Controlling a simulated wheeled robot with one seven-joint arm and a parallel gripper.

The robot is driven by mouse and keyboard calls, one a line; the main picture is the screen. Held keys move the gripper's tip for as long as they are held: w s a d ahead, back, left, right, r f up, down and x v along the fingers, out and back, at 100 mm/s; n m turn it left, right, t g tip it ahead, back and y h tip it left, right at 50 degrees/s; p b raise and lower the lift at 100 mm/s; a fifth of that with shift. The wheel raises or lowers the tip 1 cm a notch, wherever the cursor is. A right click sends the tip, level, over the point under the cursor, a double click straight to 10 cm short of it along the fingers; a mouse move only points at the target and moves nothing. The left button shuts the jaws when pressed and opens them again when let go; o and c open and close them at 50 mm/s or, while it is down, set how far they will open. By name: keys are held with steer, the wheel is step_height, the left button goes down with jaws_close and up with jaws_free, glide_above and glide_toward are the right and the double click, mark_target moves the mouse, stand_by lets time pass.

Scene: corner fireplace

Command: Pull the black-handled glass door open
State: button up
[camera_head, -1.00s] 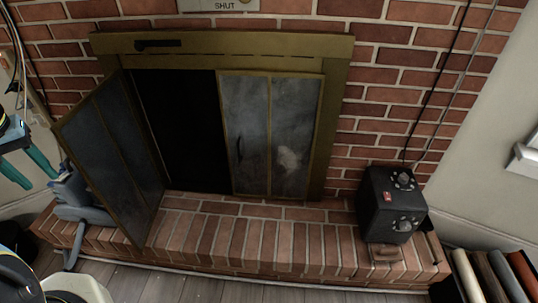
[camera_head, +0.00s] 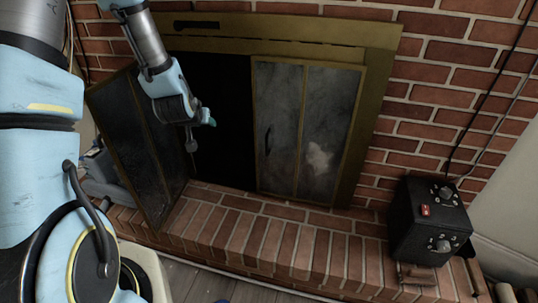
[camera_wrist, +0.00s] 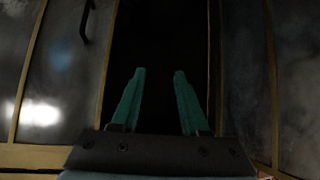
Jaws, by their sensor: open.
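The black-handled glass door (camera_head: 306,130) is the right fireplace door. It has two smoky panes in brass strips and stands closed. Its black handle (camera_head: 268,140) is on the pane beside the dark opening. In the wrist view the handle (camera_wrist: 84,22) is at the upper left, on a glass panel (camera_wrist: 60,75). My gripper (camera_head: 208,119) is in front of the dark opening, left of the handle and apart from it. In the wrist view, the teal fingers of my gripper (camera_wrist: 159,75) are spread, with nothing between them.
The left glass door (camera_head: 140,145) is swung outward, close to my wrist. A brick hearth (camera_head: 290,235) runs below the doors. A black control box (camera_head: 430,222) stands on the hearth at the right. A grey object (camera_head: 105,180) is behind the left door.

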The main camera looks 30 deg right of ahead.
steer(key=s+d+f+m+t+h+b, duration=0.1)
steer(key=d+f+t+h+b, duration=0.3)
steer(key=d+f, duration=0.7)
steer(key=t+b, duration=0.3)
steer(key=b, duration=0.2)
glide_toward(267, 147)
steer(key=shift+h, duration=0.4)
steer(key=x, duration=1)
steer(key=shift+w+a+f, duration=0.1)
steer(key=shift+w+f, duration=0.2)
steer(key=shift+w, duration=0.1)
steer(key=shift+c, duration=0.2)
jaws_close()
